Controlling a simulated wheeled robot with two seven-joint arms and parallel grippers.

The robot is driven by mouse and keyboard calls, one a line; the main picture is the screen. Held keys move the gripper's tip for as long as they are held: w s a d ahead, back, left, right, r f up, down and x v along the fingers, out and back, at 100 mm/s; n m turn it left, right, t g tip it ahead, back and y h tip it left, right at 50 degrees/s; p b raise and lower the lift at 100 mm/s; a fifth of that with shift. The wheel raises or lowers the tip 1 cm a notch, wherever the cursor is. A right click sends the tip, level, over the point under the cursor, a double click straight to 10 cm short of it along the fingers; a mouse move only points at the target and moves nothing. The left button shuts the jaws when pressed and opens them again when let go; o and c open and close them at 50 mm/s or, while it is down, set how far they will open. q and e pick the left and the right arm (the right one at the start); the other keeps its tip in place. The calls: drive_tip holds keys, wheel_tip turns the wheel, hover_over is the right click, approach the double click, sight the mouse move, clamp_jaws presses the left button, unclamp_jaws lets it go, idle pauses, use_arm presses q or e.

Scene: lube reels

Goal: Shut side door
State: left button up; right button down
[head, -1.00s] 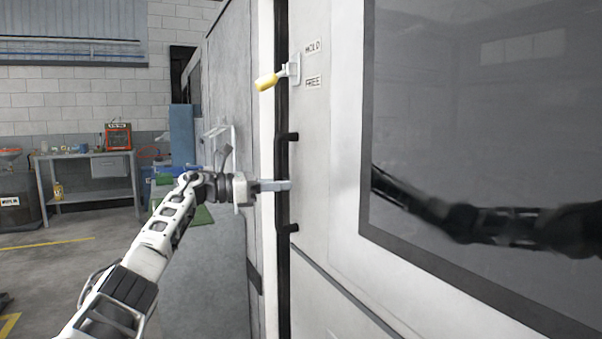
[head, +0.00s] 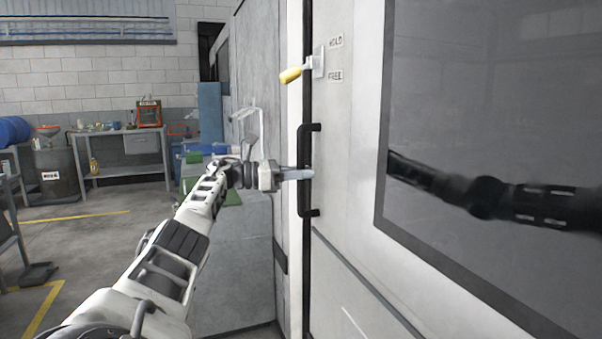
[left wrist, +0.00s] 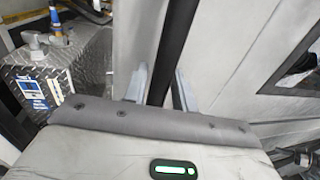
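The side door (head: 350,130) is the pale panel with a big dark window (head: 490,90). A black upright handle (head: 302,150) stands near its left edge, beside a dark strip between door and frame. My left gripper (head: 308,174) reaches in from the left, fingers at the handle's middle. In the left wrist view its two fingers (left wrist: 160,88) stand apart on either side of a black bar (left wrist: 177,40), apparently the handle, with some gap beside it. I cannot tell whether the fingers touch it. My right gripper is not in view.
A yellow-gripped lever (head: 291,75) sits above the handle, by the labels HOLD and FREE. A grey cabinet wall (head: 262,70) stands left of the door. A workbench (head: 120,134) and a dark barrel (head: 55,174) are farther back. Floor at the left is mostly clear.

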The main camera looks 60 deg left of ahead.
use_arm(q)
drive_tip(key=shift+o, duration=0.6)
drive_tip(key=shift+s, duration=0.1)
drive_tip(key=b+v, duration=0.2)
drive_tip(key=v, duration=1)
drive_tip(key=shift+b, duration=0.35)
